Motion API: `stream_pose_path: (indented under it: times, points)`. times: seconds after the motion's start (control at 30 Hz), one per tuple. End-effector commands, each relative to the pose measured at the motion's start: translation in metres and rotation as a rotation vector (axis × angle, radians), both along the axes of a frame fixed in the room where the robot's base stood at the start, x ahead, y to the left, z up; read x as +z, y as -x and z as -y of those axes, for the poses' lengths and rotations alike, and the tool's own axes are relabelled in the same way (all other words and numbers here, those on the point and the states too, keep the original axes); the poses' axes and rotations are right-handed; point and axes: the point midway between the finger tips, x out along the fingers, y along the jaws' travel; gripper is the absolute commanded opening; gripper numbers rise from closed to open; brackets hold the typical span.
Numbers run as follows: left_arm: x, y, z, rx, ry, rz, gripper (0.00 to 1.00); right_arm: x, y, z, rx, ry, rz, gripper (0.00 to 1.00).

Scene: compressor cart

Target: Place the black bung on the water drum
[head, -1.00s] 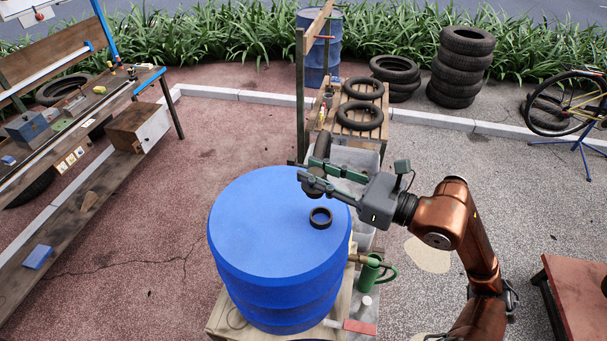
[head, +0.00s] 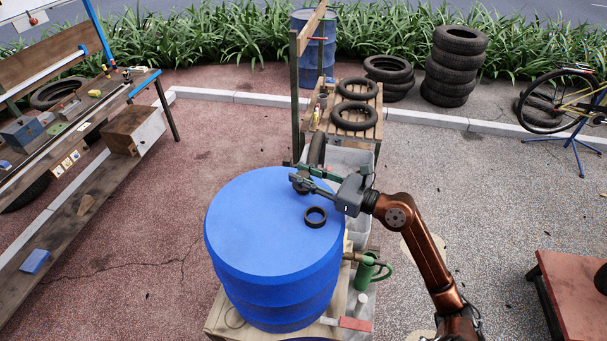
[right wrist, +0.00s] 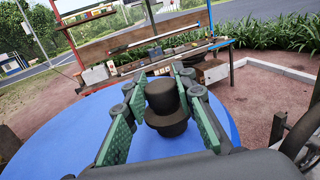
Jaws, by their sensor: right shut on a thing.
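The blue water drum (head: 265,225) stands upright in the middle of the head view, with a black ring (head: 315,217) on the right part of its flat top. My right gripper (head: 305,182) is over the far right part of the top. In the right wrist view it (right wrist: 163,100) is shut on the black bung (right wrist: 167,123), a dark stepped piece with a narrower upper part and a wider lower part. The bung is off to the far side of the ring in the head view. Its exact height above the drum is hard to tell. My left gripper is not in view.
A wooden post (head: 294,95) and a slatted bench with tyres (head: 355,117) stand behind the drum. A green can (head: 367,272) is at the drum's right. A workbench (head: 75,120) is at the left. Most of the drum top is clear.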

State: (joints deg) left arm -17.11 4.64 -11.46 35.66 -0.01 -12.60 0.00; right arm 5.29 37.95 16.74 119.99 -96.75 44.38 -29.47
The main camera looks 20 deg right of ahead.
Motion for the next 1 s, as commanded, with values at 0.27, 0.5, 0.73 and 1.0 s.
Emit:
stream_pose_path:
  times: [0.27,0.5,0.73,1.0]
  points:
    - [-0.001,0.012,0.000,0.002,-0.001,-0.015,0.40,-0.003,0.000,0.000,0.000,0.000,0.000,0.00]
    - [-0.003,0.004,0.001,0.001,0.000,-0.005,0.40,-0.006,0.000,0.000,0.000,0.001,-0.001,0.31]
    - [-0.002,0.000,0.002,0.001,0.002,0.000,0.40,-0.006,0.000,0.000,0.000,0.000,0.000,0.42]
    - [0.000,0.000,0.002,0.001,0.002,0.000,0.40,-0.002,0.000,0.000,0.000,0.000,0.000,0.42]
